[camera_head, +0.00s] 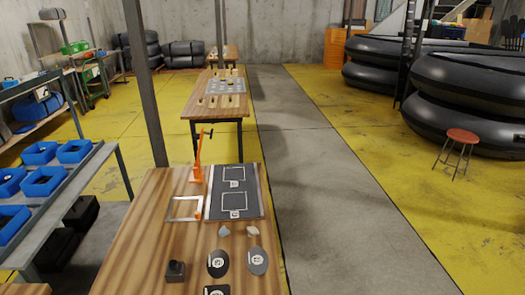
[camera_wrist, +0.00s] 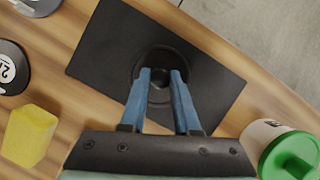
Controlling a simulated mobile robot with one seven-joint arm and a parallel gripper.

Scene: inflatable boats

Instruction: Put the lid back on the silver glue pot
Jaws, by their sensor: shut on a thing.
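In the wrist view my gripper (camera_wrist: 161,80) has two blue fingers around the middle of a dark round lid-like piece (camera_wrist: 137,70), shut on its small centre knob. The piece is over a black square mat (camera_wrist: 98,50); I cannot tell whether it touches the mat. A grey round thing (camera_wrist: 42,12) is cut off at the top left corner; I cannot tell whether it is the silver glue pot. I cannot make out the pot for sure in the head view, and my gripper does not show there.
In the wrist view a yellow block (camera_wrist: 29,136), a dark numbered disc (camera_wrist: 12,66) and a green-capped white container (camera_wrist: 290,155) stand around the mat. In the head view the near wooden table (camera_head: 150,210) holds an orange clamp (camera_head: 198,165), a dark panel (camera_head: 248,187) and more discs (camera_head: 258,262).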

